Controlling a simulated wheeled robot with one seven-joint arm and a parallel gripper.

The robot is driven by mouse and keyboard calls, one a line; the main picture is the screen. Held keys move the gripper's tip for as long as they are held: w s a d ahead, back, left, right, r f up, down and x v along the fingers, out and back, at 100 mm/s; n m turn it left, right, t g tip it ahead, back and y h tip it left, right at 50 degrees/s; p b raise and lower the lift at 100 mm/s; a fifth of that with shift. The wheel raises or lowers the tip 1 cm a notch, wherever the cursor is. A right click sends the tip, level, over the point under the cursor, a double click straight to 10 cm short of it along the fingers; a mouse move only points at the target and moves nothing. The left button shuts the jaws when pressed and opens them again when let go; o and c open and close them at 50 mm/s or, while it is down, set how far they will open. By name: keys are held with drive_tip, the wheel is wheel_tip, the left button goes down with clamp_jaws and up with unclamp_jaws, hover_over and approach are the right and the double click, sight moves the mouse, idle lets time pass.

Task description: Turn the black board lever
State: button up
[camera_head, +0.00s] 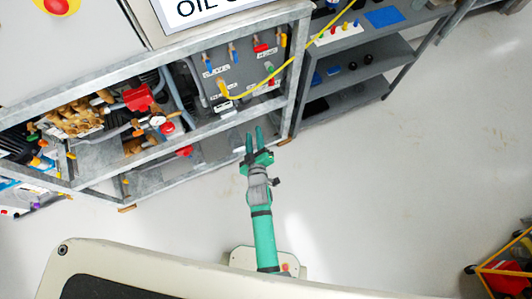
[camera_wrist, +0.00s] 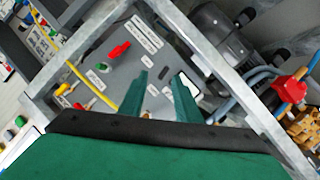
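The grey board (camera_head: 243,72) stands inside the metal frame at upper middle in the head view, with several small coloured levers and white labels. The open fingers (camera_wrist: 163,74) also show in the wrist view.
Metal frame bars (camera_head: 200,130) surround the board and cross close to my gripper. A yellow hose (camera_head: 290,62) runs from the board up to the right. A shelf unit (camera_head: 350,75) stands at right.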

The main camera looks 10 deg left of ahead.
drive_tip(key=s+d+r+m, duration=0.1)
drive_tip(key=s+d, duration=0.2)
drive_tip(key=s, duration=0.2)
drive_tip(key=s+d+r+m+h, duration=0.1)
drive_tip(key=s+d+r+m, duration=0.1)
drive_tip(key=s, duration=0.4)
drive_tip(key=shift+s+d, duration=0.3)
drive_tip(key=shift+d, duration=0.5)
drive_tip(key=shift+s, duration=0.1)
